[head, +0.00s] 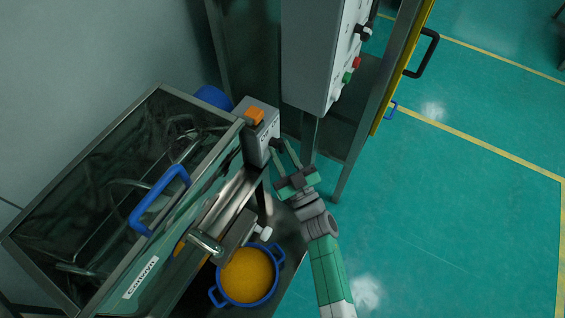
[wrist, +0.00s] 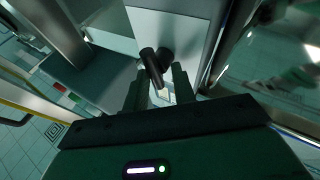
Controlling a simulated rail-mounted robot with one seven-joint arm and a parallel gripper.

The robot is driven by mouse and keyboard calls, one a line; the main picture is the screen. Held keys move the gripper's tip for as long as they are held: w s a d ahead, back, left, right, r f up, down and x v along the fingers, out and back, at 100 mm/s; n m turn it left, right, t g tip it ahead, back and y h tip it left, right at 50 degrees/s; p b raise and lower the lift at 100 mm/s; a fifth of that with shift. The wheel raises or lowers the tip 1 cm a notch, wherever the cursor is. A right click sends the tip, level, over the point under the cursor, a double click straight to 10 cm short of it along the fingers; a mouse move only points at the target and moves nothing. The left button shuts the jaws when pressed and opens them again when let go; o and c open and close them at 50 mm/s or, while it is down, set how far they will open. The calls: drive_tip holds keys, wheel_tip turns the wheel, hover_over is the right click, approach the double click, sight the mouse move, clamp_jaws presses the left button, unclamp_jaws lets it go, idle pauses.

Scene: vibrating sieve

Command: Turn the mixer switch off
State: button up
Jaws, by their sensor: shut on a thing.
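The mixer switch (wrist: 152,64) is a black rotary knob with a bar handle on the face of a light grey box. In the head view, the grey box (head: 262,140) has an orange part on top and stands at the right end of the mixer. My gripper (head: 285,153) reaches the box's right side. In the wrist view, the two dark fingers of my gripper (wrist: 160,80) are shut on the knob, one on each side of its handle. The handle is tilted in the wrist view. The head view mostly hides the knob behind the fingers.
The glass-sided mixer (head: 110,190) with a blue handle (head: 158,200) fills the left. A blue pot (head: 280,262) of yellow material stands below its spout. A control cabinet (head: 318,60) with buttons and an open yellow-edged door (head: 405,65) stands behind. The floor at right is clear.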

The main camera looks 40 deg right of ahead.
drive_tip(key=n+t+y+b, duration=0.1)
drive_tip(key=n+b, duration=0.1)
drive_tip(key=n+t+y+b, duration=0.1)
drive_tip(key=n+b, duration=0.1)
drive_tip(key=n+y+b, duration=0.1)
drive_tip(key=n+b, duration=0.1)
drive_tip(key=shift+d+f+t+y, duration=0.15)
drive_tip(key=shift+f+t+y, duration=0.15)
drive_tip(key=shift+f+t, duration=0.1)
drive_tip(key=shift+r+n+b, duration=0.1)
drive_tip(key=shift+n+b, duration=0.3)
drive_tip(key=shift+n, duration=0.1)
drive_tip(key=o, duration=0.7)
drive_tip(key=shift+w, duration=0.1)
drive_tip(key=p+v, duration=0.1)
drive_tip(key=v, duration=0.6)
drive_tip(key=shift+s+f, duration=0.2)
drive_tip(key=shift+s, duration=0.15)
